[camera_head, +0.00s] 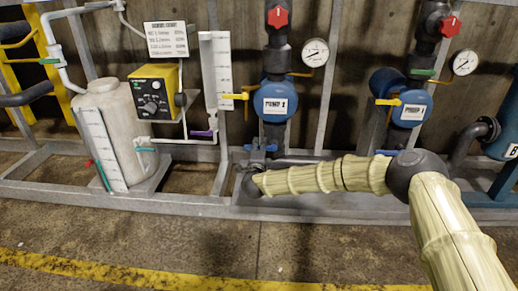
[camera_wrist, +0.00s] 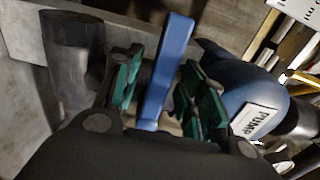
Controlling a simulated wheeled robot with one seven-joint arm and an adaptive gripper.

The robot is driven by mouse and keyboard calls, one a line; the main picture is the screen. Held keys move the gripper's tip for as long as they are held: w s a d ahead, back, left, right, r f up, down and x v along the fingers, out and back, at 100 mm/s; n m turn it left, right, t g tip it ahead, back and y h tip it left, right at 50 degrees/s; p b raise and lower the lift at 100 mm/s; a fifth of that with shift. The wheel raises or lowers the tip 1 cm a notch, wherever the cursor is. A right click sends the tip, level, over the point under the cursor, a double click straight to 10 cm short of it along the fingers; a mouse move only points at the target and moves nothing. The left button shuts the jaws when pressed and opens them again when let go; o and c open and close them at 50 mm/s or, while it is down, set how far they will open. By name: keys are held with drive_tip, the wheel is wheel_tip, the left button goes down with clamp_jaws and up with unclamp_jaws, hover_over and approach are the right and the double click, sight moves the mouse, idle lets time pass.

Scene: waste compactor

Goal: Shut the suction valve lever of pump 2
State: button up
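In the wrist view a blue lever (camera_wrist: 166,68) stands upright between the two green-padded fingers of my gripper (camera_wrist: 162,90). The fingers are apart, with a visible gap on both sides of the lever. In the head view a blue lever (camera_head: 259,147) sits low on the pipe under the left blue pump (camera_head: 276,103), near the end of my arm. My gripper (camera_head: 258,165) is largely hidden there. The pump's label shows "PUMP", but its number is hard to read. It also shows in the wrist view (camera_wrist: 255,112), right of the fingers.
A second blue pump (camera_head: 408,107) stands to the right, with another blue lever (camera_head: 388,152) low on its pipe. A grey frame rail (camera_head: 150,204) runs along the front. A white tank (camera_head: 110,135) stands left. The floor in front is clear.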

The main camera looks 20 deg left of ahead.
drive_tip(key=shift+s, duration=0.1)
drive_tip(key=v, duration=1.1)
drive_tip(key=shift+s, duration=0.4)
drive_tip(key=shift+f, duration=0.1)
drive_tip(key=s+d+f+n+g+y+p, duration=0.1)
drive_tip(key=s+d+f+n+g, duration=0.35)
drive_tip(key=s+d+f, duration=0.5)
drive_tip(key=s+d+f+n+g, duration=0.4)
drive_tip(key=s+d+f+n, duration=0.25)
drive_tip(key=s+f, duration=0.6)
drive_tip(key=s+d+f+n+g+h, duration=0.1)
drive_tip(key=s+d+f+g, duration=0.1)
drive_tip(key=s+d+f, duration=0.4)
drive_tip(key=s+d+f+n+g+h, duration=0.15)
drive_tip(key=s+d, duration=0.25)
drive_tip(key=d, duration=0.4)
drive_tip(key=s+d+n+g+h+p, duration=0.1)
drive_tip(key=s+d+g+h+p, duration=0.3)
drive_tip(key=s+d, duration=1.45)
wheel_tip(320, 180, up, 39)
drive_tip(key=d+g+y+p, duration=0.1)
drive_tip(key=p, duration=3.4)
drive_tip(key=shift+s+p, duration=0.15)
drive_tip(key=shift+p, duration=0.2)
